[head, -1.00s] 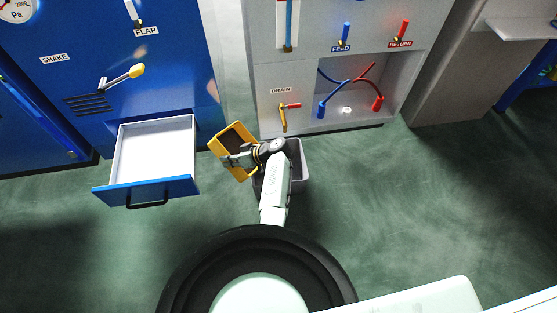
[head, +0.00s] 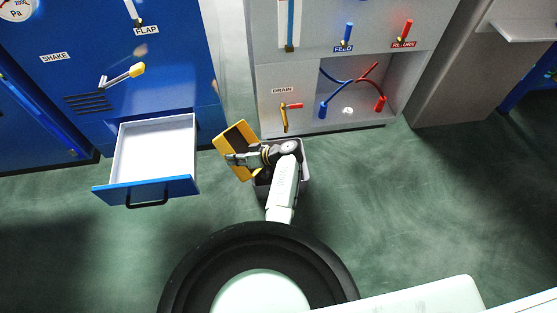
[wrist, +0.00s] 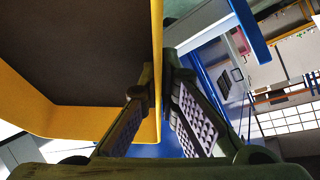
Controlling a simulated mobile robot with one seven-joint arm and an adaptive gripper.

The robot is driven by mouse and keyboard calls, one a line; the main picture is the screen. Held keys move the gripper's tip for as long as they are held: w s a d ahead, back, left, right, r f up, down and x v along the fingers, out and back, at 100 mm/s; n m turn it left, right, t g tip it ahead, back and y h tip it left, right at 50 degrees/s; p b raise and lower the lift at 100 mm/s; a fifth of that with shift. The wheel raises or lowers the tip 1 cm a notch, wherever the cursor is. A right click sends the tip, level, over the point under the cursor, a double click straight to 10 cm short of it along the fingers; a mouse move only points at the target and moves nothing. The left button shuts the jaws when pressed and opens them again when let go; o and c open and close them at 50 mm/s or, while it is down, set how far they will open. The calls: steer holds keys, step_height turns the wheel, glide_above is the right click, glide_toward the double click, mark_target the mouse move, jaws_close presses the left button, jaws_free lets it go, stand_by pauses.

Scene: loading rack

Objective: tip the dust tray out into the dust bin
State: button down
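The dust tray (head: 232,136) is yellow with a dark inside. It hangs tilted in the air, left of and partly over the dust bin in the head view. My gripper (head: 236,159) is shut on one yellow wall of it. In the wrist view the wall of the dust tray (wrist: 157,60) runs between the two fingers of my gripper (wrist: 165,80), with the dark inside to the left. The dust bin (head: 304,165) is a grey box on the floor, largely hidden under my arm. I cannot see whether dust lies in either.
A blue-fronted drawer (head: 153,150) stands pulled out of the blue cabinet at left, its white inside empty. The grey cabinet with the drain valve (head: 286,115) and the hose recess (head: 345,100) stands just behind the bin. The floor (head: 450,190) at right is clear.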

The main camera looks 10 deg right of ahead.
steer(key=shift+a, duration=0.2)
steer(key=shift+d, duration=0.1)
steer(key=shift+d+r, duration=0.25)
steer(key=shift+r, duration=0.1)
steer(key=shift+d+r+y, duration=0.2)
steer(key=shift+d+y, duration=0.05)
steer(key=shift+y, duration=0.15)
steer(key=shift+r+p, duration=0.1)
steer(key=shift+p, duration=0.2)
steer(key=shift+d+r+y, duration=0.3)
steer(key=shift+d, duration=0.05)
steer(key=shift+s, duration=0.1)
